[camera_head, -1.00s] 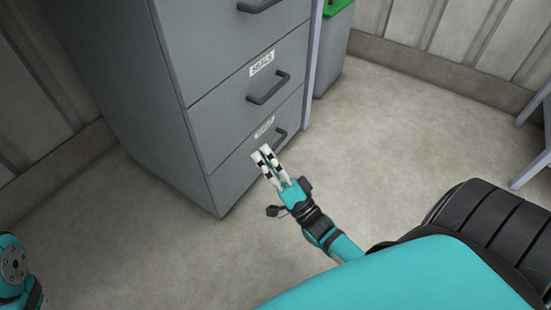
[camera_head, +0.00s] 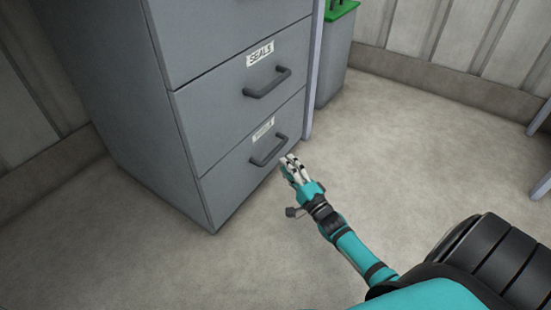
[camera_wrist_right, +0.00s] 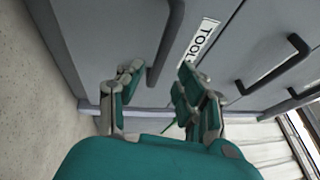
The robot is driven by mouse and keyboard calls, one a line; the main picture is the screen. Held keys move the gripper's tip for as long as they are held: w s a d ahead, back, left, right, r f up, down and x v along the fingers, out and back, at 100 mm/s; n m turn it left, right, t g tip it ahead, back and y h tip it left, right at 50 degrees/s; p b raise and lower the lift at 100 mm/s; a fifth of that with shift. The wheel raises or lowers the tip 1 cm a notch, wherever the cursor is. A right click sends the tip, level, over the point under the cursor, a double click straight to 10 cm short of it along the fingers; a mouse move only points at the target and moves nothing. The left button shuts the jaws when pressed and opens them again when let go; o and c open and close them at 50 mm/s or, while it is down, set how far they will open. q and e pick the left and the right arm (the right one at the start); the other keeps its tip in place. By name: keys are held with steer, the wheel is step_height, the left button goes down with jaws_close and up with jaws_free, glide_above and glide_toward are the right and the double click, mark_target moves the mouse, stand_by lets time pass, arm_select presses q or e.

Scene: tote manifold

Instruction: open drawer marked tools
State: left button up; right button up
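The tools drawer (camera_head: 228,182) is the bottom drawer of a grey cabinet and looks shut. Its label (camera_head: 263,129) is hard to read in the head view, but in the wrist view the label (camera_wrist_right: 200,42) shows "TOOL", partly hidden by a finger. Its dark bar handle (camera_head: 268,151) also shows in the wrist view (camera_wrist_right: 168,45). My right gripper (camera_head: 289,162) is just in front of the handle's right end. In the wrist view my right gripper (camera_wrist_right: 160,76) is open, with the handle appearing between its fingers; I see no clear contact. My left gripper is not in view.
The drawer marked SEALS (camera_head: 235,110), with its own handle (camera_head: 267,82), is directly above and shut. A grey bin with a green top (camera_head: 341,10) stands beyond the cabinet's right side. The floor (camera_head: 400,150) in front is clear.

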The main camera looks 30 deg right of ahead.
mark_target(275, 150)
steer(key=w+b, duration=0.1)
steer(key=w, duration=0.1)
steer(key=w+b, duration=0.1)
steer(key=w, duration=0.1)
steer(key=w+r+b, duration=0.1)
steer(key=w, duration=0.1)
steer(key=shift+w+r, duration=0.1)
steer(key=shift+w, duration=0.3)
jaws_close()
